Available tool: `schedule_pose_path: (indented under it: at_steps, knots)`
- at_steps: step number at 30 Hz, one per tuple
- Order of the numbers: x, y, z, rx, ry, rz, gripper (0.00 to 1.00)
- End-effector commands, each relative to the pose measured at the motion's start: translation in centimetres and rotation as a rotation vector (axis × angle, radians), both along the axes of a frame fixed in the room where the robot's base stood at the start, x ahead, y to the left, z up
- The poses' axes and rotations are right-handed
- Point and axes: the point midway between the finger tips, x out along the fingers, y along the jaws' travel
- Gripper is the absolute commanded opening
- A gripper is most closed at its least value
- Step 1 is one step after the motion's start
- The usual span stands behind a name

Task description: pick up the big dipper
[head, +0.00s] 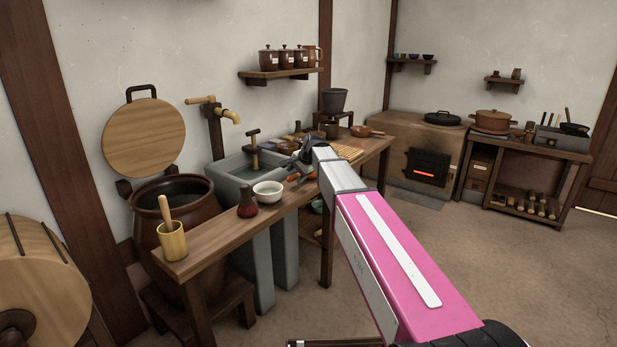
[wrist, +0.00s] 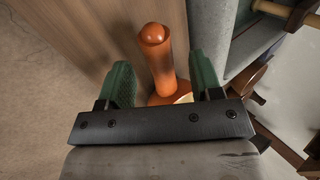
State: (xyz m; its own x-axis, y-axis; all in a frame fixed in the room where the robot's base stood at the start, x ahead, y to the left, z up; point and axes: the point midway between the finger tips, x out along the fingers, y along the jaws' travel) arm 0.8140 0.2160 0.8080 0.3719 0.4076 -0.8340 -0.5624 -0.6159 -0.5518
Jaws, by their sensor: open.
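An orange-brown turned handle with a rounded end (wrist: 158,55), which looks like the dipper, shows in the wrist view between my two green finger pads. Its lower end widens near a pale patch and is partly hidden behind my gripper's black bar. My gripper (wrist: 161,75) is open, with one pad on each side of the handle and a visible gap on both sides. In the head view, my gripper (head: 303,160) is over the wooden counter beside the stone sink. A small orange piece (head: 300,177) shows just below it; most of it is hidden.
On the counter (head: 215,243), a white bowl (head: 268,192), a dark red bottle (head: 247,205) and a yellow cup with a stick (head: 173,241) stand left of my gripper. The stone sink (head: 228,172) is behind the bowl. Open floor (head: 520,270) lies at right.

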Motion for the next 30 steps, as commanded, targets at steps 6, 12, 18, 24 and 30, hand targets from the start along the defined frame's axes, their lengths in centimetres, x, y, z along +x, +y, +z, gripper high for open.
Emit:
schedule_pose_path:
  at_steps: [6,12,18,24,30]
  knots:
    - [1.1,1.1,-2.3,-0.001,0.001,0.0,0.59]
    - [1.0,1.2,-2.4,0.0,0.0,0.0,0.59]
    - [1.0,1.2,-2.4,0.0,0.0,0.0,0.04]
    - [1.0,1.2,-2.4,-0.001,-0.001,0.0,0.0]
    - [1.0,1.2,-2.1,0.0,-0.001,0.001,0.0]
